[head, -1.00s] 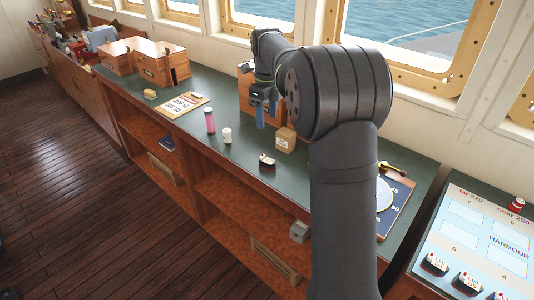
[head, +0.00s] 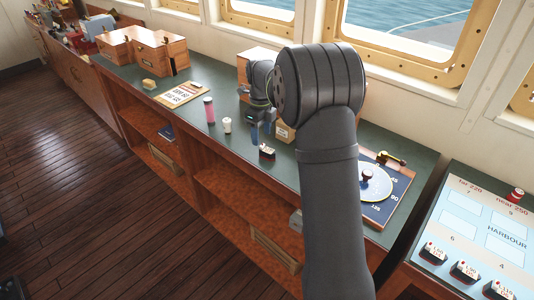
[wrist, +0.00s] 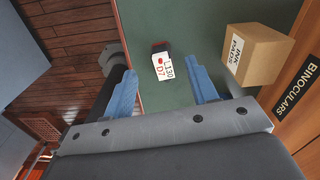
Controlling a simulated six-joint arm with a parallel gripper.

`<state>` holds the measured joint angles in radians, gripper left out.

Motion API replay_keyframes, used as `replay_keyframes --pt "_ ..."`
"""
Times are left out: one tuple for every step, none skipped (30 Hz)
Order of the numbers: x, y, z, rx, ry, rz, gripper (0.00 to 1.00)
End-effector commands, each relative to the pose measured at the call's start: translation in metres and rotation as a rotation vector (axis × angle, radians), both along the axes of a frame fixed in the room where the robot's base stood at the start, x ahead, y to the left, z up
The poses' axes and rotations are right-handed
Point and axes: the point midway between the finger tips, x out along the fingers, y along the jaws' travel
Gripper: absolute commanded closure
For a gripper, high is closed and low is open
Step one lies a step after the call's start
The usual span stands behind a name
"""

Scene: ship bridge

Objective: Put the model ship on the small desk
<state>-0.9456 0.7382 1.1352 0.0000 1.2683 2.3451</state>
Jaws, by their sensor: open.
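A small model ship (head: 266,152) with a dark and red hull and white lettered faces stands on the green counter top (head: 222,88), near its front edge. In the wrist view the model ship (wrist: 163,66) shows between and beyond my two blue fingers. My gripper (head: 261,131) is open and empty, close above and behind the ship; its fingers (wrist: 164,80) are spread to either side of it. A lower, separate desk (head: 446,211) at the right bears a pale "HARBOUR" chart and several similar ships along its near side.
An "INK PADS" box (wrist: 245,55) stands close to my right finger, beside a wooden "BINOCULARS" case (wrist: 303,85). A white cup (head: 227,125) and a pink bottle (head: 209,110) stand left of the ship. A blue dial board (head: 378,188) lies at the counter's right end.

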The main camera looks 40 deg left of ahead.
Motion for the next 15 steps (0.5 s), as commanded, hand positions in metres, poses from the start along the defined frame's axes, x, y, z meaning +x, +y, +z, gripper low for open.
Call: replay_keyframes --pt "0.000 0.000 -0.005 -0.001 0.001 0.000 0.47" --pt "0.000 0.000 -0.006 0.000 0.000 0.000 0.47" --pt "0.000 0.000 -0.008 0.000 0.000 0.000 0.47" --pt "0.000 0.000 -0.010 0.000 0.000 0.000 0.47" --pt "0.000 -0.001 -0.012 -0.001 0.001 0.000 0.47" --pt "0.000 -0.001 -0.016 -0.002 0.002 0.000 0.47" --pt "0.000 -0.002 -0.020 -0.002 0.002 0.000 0.47" --pt "0.000 -0.002 -0.024 -0.002 0.002 0.000 0.47" --pt "0.000 -0.003 -0.030 -0.002 0.002 -0.001 0.47" --pt "0.000 -0.003 -0.035 -0.002 0.002 -0.001 0.47" --pt "0.000 -0.004 -0.040 -0.002 0.002 -0.001 0.47" --pt "0.000 -0.004 -0.046 -0.002 0.002 0.000 0.47" --pt "0.000 -0.003 -0.050 -0.002 0.003 0.000 0.47" --pt "0.000 -0.003 -0.053 -0.001 0.002 0.000 0.47" --pt "0.001 -0.003 -0.056 0.000 0.001 0.000 0.47"
